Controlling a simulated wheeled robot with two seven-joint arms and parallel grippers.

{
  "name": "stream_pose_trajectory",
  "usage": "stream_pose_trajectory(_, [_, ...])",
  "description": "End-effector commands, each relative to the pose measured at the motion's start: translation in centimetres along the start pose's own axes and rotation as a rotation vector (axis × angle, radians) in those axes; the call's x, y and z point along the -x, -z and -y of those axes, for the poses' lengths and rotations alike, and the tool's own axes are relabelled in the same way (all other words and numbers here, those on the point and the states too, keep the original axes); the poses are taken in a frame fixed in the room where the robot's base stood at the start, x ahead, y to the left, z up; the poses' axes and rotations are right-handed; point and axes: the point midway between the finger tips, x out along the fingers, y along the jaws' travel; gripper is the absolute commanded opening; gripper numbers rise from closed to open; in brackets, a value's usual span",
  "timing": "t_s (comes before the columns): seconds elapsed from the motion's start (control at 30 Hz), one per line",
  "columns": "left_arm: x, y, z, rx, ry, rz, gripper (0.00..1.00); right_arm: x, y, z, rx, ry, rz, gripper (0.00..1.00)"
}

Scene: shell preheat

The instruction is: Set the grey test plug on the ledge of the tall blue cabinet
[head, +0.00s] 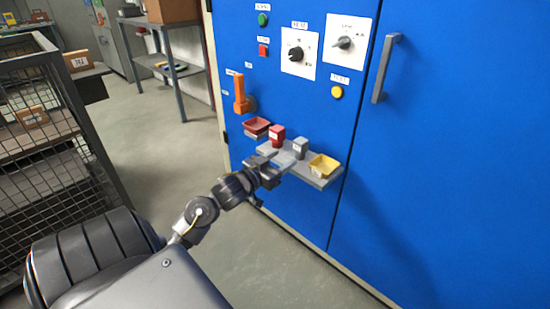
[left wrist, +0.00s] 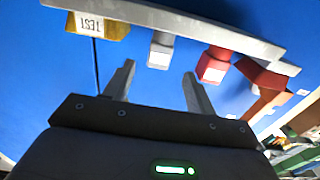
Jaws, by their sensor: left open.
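The tall blue cabinet (head: 430,150) has a grey ledge (head: 325,180) on its front. The grey test plug (head: 300,146) stands upright on this ledge. It also shows in the upside-down left wrist view (left wrist: 160,52), with its base on the ledge (left wrist: 200,32). My left gripper (head: 283,160) is open and empty, just in front of the ledge. In the left wrist view its two fingers (left wrist: 158,82) are spread and point toward the grey plug, one to each side of it. I see no contact with the plug. My right gripper is out of view.
A red plug (head: 277,136) stands left of the grey plug, and a red tray (head: 256,126) is further left. A yellow tray (head: 323,166), labelled TEST, sits right of it. An orange handle (head: 240,95) sticks out above. A wire cage cart (head: 50,130) stands at left.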

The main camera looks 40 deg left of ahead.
Motion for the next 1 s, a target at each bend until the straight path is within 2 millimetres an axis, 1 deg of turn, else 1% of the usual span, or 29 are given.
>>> stream_pose_trajectory(0.03, [0.8,0.0,0.0,0.001,0.000,0.002,0.56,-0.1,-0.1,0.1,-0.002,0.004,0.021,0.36])
stream_pose_trajectory(0.1, [1.6,0.0,0.0,0.002,0.001,0.001,0.56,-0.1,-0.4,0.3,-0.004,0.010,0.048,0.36])
stream_pose_trajectory(0.2, [2.3,0.0,0.0,0.002,0.000,0.000,0.56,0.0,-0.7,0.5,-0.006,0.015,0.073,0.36])
stream_pose_trajectory(0.33, [2.7,0.0,0.0,0.002,0.001,-0.001,0.56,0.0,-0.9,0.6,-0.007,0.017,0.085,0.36])
stream_pose_trajectory(0.53, [2.7,-0.1,-0.1,0.002,0.000,-0.001,0.56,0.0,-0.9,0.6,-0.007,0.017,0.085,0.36])
stream_pose_trajectory(0.57, [2.7,-0.1,-0.3,0.001,-0.005,-0.001,0.56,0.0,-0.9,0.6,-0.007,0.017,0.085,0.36])
stream_pose_trajectory(0.63, [2.9,-0.5,-1.8,-0.004,-0.035,-0.006,0.56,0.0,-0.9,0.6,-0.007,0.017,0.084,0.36])
stream_pose_trajectory(0.67, [3.1,-0.8,-3.1,-0.007,-0.060,-0.012,0.56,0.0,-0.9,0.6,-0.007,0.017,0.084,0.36])
stream_pose_trajectory(0.73, [3.9,-1.5,-7.3,-0.017,-0.139,-0.035,0.56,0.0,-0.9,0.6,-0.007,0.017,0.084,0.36])
stream_pose_trajectory(0.77, [4.5,-1.7,-9.6,-0.020,-0.181,-0.052,0.56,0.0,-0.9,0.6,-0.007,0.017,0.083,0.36])
stream_pose_trajectory(0.8, [5.5,-1.8,-12.8,-0.021,-0.239,-0.082,0.56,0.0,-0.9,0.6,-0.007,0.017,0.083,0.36])
stream_pose_trajectory(0.83, [6.4,-1.7,-15.3,-0.020,-0.282,-0.108,0.56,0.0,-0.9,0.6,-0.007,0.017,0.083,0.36])
stream_pose_trajectory(0.87, [7.3,-1.4,-17.7,-0.018,-0.322,-0.140,0.56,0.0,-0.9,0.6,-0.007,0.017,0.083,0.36])
stream_pose_trajectory(0.9, [8.8,-0.9,-20.8,-0.009,-0.370,-0.184,0.56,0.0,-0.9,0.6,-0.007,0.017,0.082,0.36])
stream_pose_trajectory(0.97, [11.1,0.4,-24.7,0.009,-0.428,-0.257,0.56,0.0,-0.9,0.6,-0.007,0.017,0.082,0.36])
stream_pose_trajectory(1.0, [12.6,1.3,-27.0,0.026,-0.457,-0.305,0.56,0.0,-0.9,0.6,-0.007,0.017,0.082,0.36])
